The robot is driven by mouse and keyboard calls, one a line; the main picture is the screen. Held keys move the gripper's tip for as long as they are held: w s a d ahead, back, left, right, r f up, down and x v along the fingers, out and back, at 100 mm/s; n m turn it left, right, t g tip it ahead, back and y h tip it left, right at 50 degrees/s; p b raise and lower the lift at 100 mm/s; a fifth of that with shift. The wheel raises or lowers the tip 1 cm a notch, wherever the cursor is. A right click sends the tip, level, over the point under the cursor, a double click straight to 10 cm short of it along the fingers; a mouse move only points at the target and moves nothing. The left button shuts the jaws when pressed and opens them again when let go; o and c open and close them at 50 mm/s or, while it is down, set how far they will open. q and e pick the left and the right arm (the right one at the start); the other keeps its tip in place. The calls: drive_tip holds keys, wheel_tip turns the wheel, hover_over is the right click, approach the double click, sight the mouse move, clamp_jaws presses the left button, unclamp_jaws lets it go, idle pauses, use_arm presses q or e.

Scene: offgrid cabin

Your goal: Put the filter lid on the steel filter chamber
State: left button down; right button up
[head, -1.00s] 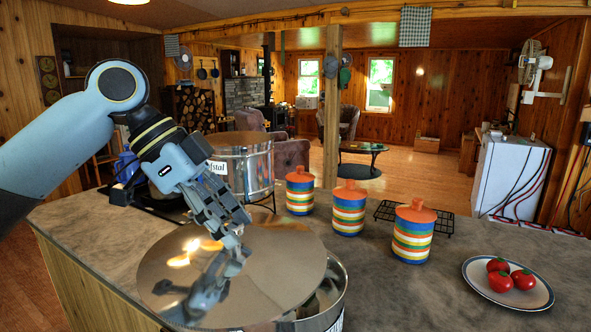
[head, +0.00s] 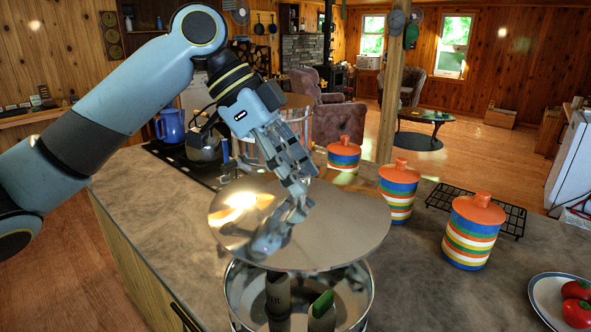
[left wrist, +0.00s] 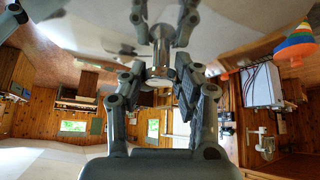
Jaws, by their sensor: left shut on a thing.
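The filter lid (head: 350,228) is a wide, polished round disc in the head view. My left gripper (head: 297,203) is shut on its small centre knob, which shows between the fingers in the left wrist view (left wrist: 160,45). I hold the lid roughly level above the steel filter chamber (head: 360,298). The chamber is open at the top. Its front rim and inside show below the lid, apart from it in the picture. The lid hides the chamber's back part. My right gripper is not in view.
Inside the chamber stand a grey cylinder with lettering (head: 278,296) and one with a green top (head: 321,306). Striped canisters (head: 398,192) stand to the right, near a black rack (head: 510,215) and a tomato plate (head: 541,298). Another steel vessel (head: 325,127) and a blue pot (head: 170,126) stand behind.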

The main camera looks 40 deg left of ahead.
use_arm(q)
wheel_tip(320, 180, down, 4)
drive_tip(key=shift+r+b, duration=0.25)
drive_tip(key=shift+b, duration=0.75)
wheel_tip(320, 180, down, 9)
drive_tip(key=b, duration=0.5)
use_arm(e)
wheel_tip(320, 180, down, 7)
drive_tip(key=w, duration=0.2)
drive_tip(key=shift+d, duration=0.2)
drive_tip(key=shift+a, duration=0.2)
use_arm(q)
drive_tip(key=shift+p, duration=0.45)
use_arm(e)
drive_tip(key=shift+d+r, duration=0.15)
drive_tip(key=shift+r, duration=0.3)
use_arm(q)
drive_tip(key=shift+f, duration=0.4)
idle(0.3)
drive_tip(key=shift+f, duration=0.25)
idle(1.3)
drive_tip(key=shift+c, duration=1.7)
unclamp_jaws()
